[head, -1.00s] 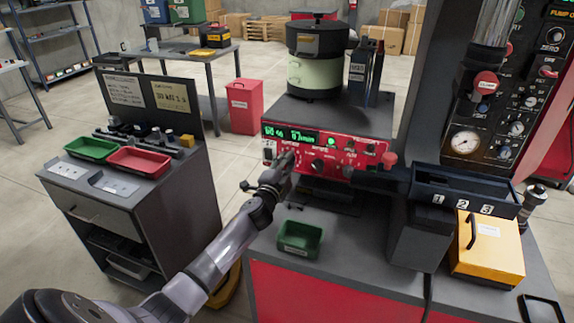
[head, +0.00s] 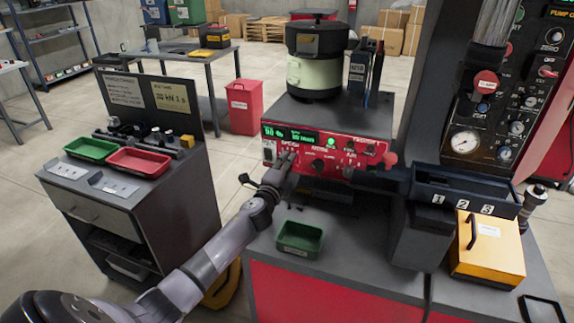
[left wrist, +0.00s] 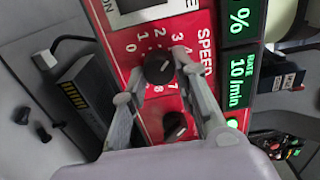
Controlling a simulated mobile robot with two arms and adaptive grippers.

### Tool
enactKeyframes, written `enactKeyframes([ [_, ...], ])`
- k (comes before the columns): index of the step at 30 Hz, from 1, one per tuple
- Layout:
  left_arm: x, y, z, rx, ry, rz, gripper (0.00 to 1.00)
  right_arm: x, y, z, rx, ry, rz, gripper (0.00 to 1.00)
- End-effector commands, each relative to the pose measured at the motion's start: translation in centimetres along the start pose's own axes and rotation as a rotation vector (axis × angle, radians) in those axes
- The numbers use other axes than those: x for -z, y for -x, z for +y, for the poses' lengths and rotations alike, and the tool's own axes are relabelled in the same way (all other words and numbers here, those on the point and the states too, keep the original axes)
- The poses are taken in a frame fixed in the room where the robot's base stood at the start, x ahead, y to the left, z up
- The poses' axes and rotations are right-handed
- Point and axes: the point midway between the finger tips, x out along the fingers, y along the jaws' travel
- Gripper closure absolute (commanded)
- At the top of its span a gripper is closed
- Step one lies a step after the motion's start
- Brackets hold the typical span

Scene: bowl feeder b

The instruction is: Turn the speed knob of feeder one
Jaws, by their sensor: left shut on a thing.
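The red control panel (head: 337,168) of the feeder is on the front of the bench unit below the bowl (head: 315,72). My left gripper (head: 287,157) is at the panel's left part and hides the speed knob in the head view. In the left wrist view the black speed knob (left wrist: 159,68) sits by the SPEED scale, between the two fingertips of my left gripper (left wrist: 153,76), which is shut on it. A second black knob (left wrist: 175,125) is beside it. Green displays (left wrist: 238,75) read "%" and "10/min". My right gripper is not in view.
A green bin (head: 300,238) stands on the bench below the panel. A dark tray numbered 1 to 3 (head: 465,190) and a yellow box (head: 487,248) are to the right. A cart with green and red trays (head: 138,161) is at left.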

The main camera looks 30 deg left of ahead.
Motion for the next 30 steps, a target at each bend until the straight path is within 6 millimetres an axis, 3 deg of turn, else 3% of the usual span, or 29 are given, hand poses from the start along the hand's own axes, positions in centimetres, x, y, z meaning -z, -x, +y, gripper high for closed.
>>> enactKeyframes([
  [5,0.0,0.0,0.1,-0.002,0.001,0.000,1.00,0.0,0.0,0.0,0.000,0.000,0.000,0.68],
  [6,0.0,0.0,0.1,-0.002,0.001,0.000,0.71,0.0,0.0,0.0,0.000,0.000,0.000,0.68],
  [14,0.0,0.0,0.1,-0.001,0.001,0.000,0.54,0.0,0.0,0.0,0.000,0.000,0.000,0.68],
  [24,0.0,0.2,0.0,0.000,0.002,0.000,0.53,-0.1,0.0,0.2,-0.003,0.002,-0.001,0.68],
  [30,0.0,2.1,0.1,-0.001,0.000,0.002,0.53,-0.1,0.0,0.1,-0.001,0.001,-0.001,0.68],
])
